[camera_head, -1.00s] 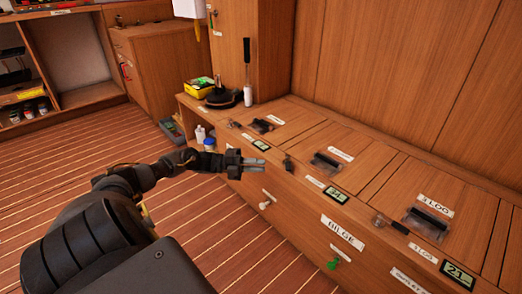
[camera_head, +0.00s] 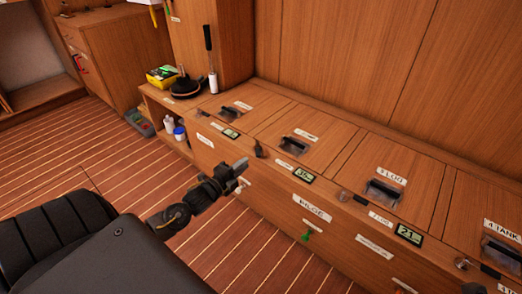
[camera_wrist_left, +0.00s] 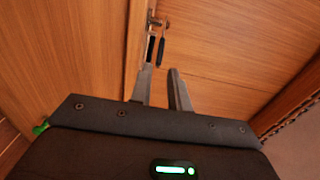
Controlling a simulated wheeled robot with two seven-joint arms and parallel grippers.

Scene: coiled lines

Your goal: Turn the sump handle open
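I cannot read a sump label, so I cannot tell which handle is the sump's. My right gripper is not in view.
The bench front has a BILGE label (camera_head: 312,208), a green handle (camera_head: 306,236) and a pale knob (camera_head: 246,182). Displays (camera_head: 303,175) and clear-covered black parts (camera_head: 384,192) line the top. Bottles (camera_head: 169,127) stand at the left end. The striped floor (camera_head: 110,160) is open.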

